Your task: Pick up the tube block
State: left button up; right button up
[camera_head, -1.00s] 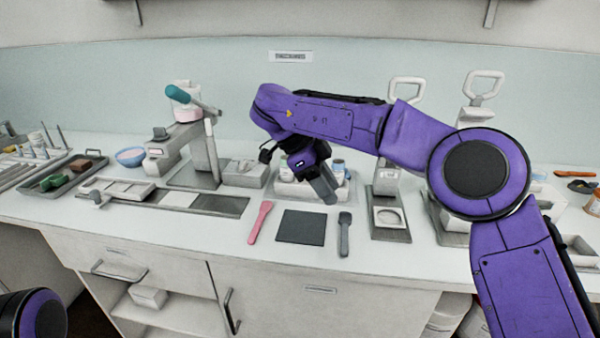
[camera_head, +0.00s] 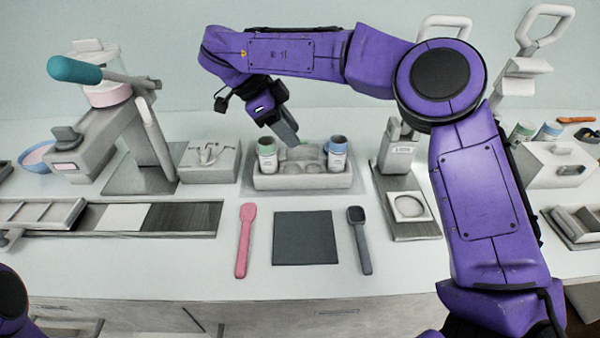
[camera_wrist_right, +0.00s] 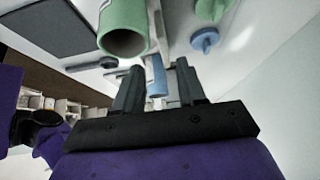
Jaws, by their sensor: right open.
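The tube block (camera_head: 285,182) is a pale block with rounded hollows on a shallow grey tray (camera_head: 345,183), at the middle of the counter in the head view. A green-rimmed tube (camera_head: 267,157) stands in its left side and a blue-rimmed tube (camera_head: 337,156) in its right. My right gripper (camera_head: 289,138) points down above the block's back, between the tubes, apart from the block as far as I can tell. In the right wrist view its two fingers (camera_wrist_right: 158,68) are spread, with the green tube (camera_wrist_right: 124,28) and the blue tube (camera_wrist_right: 157,78) beyond. My left gripper is out of view.
A pink spatula (camera_head: 244,240), a dark square mat (camera_head: 306,238) and a grey spatula (camera_head: 360,238) lie in front. A lever press (camera_head: 95,140) stands left, a grey dispenser stand (camera_head: 398,155) right. The counter's front strip is clear.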

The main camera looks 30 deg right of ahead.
aim_at(302, 145)
jog(key=x, duration=0.2)
jog(key=w+x, duration=0.1)
jog(key=x, duration=0.2)
jog(key=shift+d+f+b, duration=0.15)
jog(key=shift+f+b, duration=0.15)
jog(key=shift+f, duration=0.2)
jog(key=shift+s+d+f, duration=0.1)
jog(key=shift+s+d, duration=0.05)
jog(key=shift+d, duration=0.05)
jog(key=shift+s, duration=0.2)
jog(key=shift+w, duration=0.1)
grip_shut()
dwell(0.3)
